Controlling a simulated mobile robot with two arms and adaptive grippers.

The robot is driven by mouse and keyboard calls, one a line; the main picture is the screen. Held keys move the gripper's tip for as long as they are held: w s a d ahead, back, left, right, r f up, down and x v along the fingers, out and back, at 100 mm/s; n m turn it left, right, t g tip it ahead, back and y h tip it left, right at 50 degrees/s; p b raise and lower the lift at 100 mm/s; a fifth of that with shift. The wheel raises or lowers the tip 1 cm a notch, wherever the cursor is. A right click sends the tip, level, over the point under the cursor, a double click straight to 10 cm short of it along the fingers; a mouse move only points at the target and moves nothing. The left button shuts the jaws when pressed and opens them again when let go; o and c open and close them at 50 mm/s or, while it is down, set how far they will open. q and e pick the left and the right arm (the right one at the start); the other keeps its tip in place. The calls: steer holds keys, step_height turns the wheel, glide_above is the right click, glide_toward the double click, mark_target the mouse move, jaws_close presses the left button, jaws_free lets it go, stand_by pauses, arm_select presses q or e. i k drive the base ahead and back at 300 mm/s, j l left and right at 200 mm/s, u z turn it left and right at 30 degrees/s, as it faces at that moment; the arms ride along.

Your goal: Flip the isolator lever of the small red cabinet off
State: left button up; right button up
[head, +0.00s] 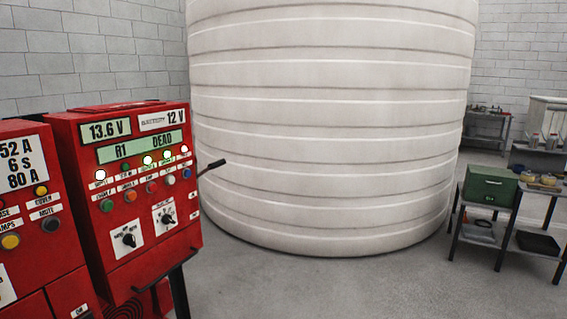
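The small red cabinet (125,188) stands on dark legs at the left. Neither of my grippers is in view.
A larger red cabinet (40,220) stands close on the left, cut by the frame. A big white ribbed tank (330,120) fills the middle behind. A table (505,235) with a green box (490,186) stands at the right. The grey floor (300,285) in front is clear.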

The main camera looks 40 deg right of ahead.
mark_target(219, 163)
steer(key=z, duration=0.95)
